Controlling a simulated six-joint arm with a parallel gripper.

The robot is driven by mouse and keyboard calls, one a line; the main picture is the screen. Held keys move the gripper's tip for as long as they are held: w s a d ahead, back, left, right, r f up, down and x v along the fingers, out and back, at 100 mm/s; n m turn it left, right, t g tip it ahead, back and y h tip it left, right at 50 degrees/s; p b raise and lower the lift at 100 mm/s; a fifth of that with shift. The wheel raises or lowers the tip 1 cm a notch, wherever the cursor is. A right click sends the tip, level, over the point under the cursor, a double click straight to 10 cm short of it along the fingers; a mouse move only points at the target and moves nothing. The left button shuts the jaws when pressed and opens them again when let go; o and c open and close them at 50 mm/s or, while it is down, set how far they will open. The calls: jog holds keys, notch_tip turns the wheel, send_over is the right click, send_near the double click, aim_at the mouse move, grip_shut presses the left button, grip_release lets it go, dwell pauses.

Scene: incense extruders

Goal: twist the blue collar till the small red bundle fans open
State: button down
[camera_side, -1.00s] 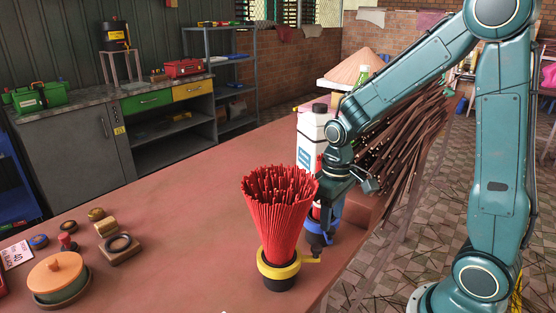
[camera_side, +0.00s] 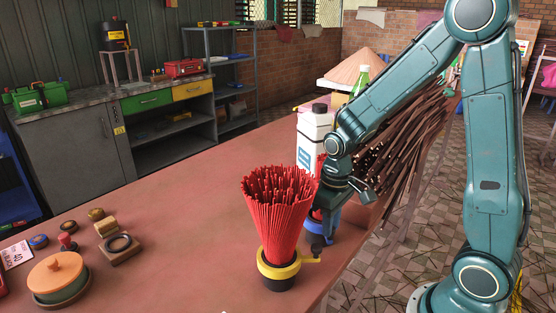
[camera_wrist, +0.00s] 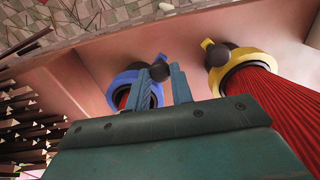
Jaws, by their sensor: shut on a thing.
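The blue collar (camera_wrist: 124,84) is a ring around the small red bundle (camera_wrist: 124,99), on a dark cup. In the side view the blue collar (camera_side: 331,226) is partly behind my gripper (camera_side: 334,206) and the large bundle. In the wrist view my gripper (camera_wrist: 163,82) is shut on the collar's dark knob (camera_wrist: 159,71), between its two fingers. Only slivers of the small red bundle show, so I cannot tell how far it is fanned. A yellow collar (camera_side: 279,268) holds a large red bundle (camera_side: 276,213), flared wide at the top.
The yellow collar's lever and knob (camera_wrist: 217,56) are close to my gripper's right. A white bottle (camera_side: 313,137) and dark incense sticks (camera_side: 405,150) stand behind. A lidded pot (camera_side: 58,277) and small stamps are at front left. The middle of the table is clear.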

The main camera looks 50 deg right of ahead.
jog(key=shift+s+d, duration=0.1)
jog(key=d+n, duration=1.1)
jog(key=n, duration=0.6)
dwell(0.7)
dwell(0.4)
jog(key=c, duration=1.2)
grip_release()
jog(key=shift+s, duration=0.1)
jog(key=shift+r, duration=0.1)
